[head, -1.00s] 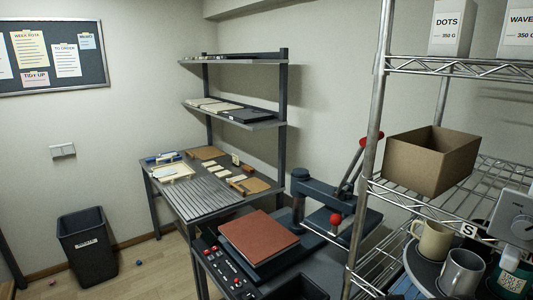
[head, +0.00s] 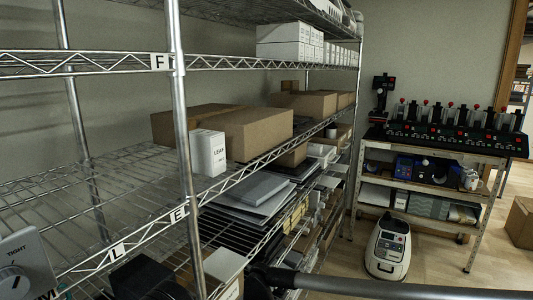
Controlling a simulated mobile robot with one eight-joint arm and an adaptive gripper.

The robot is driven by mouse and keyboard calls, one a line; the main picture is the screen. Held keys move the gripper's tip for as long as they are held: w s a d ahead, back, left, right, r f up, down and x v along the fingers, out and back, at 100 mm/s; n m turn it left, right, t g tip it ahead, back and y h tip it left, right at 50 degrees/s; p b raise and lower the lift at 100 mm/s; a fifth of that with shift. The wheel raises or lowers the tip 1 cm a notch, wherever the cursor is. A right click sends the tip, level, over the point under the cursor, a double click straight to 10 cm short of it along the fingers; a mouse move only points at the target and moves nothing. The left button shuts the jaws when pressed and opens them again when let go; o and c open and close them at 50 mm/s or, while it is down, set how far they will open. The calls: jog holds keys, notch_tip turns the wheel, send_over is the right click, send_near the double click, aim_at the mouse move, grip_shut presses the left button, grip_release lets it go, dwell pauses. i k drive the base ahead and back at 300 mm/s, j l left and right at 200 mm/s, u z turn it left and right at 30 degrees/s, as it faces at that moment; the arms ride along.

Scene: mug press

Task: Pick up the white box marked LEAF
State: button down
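The white box marked LEAF (head: 208,153) stands upright on the middle wire shelf, near its front edge. It is just right of a shiny shelf post and in front of brown cardboard boxes. Its printed face points toward me. My gripper does not show in the head view, so I cannot see whether it is open or shut.
A wire rack (head: 90,185) fills the left; its middle shelf is bare left of the post. Cardboard boxes (head: 245,132) stand close behind LEAF. A dark bar (head: 370,287) crosses the lower right. A white-and-black machine (head: 388,247) stands on the floor beside a bench.

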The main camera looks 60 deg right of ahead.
aim_at(208, 152)
jog(key=l+z, duration=0.15)
jog(key=z, duration=0.7)
jog(key=i+l+z, duration=0.2)
jog(key=k+z, duration=0.5)
jog(key=k, duration=0.05)
